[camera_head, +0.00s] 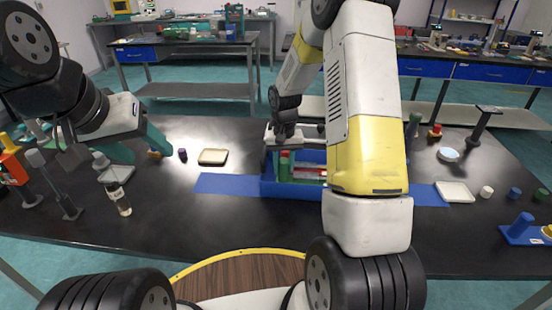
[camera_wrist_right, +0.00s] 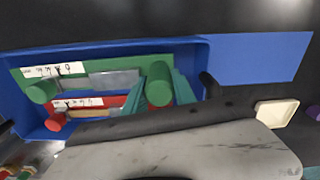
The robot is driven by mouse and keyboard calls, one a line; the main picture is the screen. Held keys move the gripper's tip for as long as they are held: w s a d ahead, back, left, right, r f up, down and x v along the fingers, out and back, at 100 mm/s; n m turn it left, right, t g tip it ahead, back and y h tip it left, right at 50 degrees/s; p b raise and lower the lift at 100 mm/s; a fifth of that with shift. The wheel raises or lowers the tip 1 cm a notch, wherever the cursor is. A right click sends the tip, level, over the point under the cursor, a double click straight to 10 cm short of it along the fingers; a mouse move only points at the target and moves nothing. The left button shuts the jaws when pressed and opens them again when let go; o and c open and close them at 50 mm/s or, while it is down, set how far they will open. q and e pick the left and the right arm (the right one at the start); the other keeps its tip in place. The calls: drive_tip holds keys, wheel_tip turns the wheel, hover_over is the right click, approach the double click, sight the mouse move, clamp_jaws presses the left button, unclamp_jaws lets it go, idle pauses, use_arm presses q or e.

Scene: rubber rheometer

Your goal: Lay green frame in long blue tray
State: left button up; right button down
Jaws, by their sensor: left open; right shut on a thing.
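The long blue tray (camera_head: 290,191) stands mid-table, partly behind my right arm; it also shows in the right wrist view (camera_wrist_right: 30,125). The green frame (camera_wrist_right: 112,65), with a white label and two upright green knobs, is within the tray's outline, along its far side. Its near knob shows in the head view (camera_head: 284,165). My right gripper (camera_wrist_right: 160,88) is shut on the green frame by one knob. I cannot tell whether the frame touches the tray floor. A red frame (camera_wrist_right: 95,102) lies beside it. My left gripper (camera_head: 137,148) is open and empty, at the left.
The tray stands on a blue mat (camera_head: 225,184). A small cream tray (camera_head: 213,156) lies left of it and another (camera_head: 455,192) lies right. A bottle (camera_head: 119,198) and stands are near my left gripper. The table between the bottle and the mat is clear.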

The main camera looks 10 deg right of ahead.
drive_tip(key=shift+f, duration=1.05)
drive_tip(key=shift+f, duration=0.2)
drive_tip(key=c, duration=1)
unclamp_jaws()
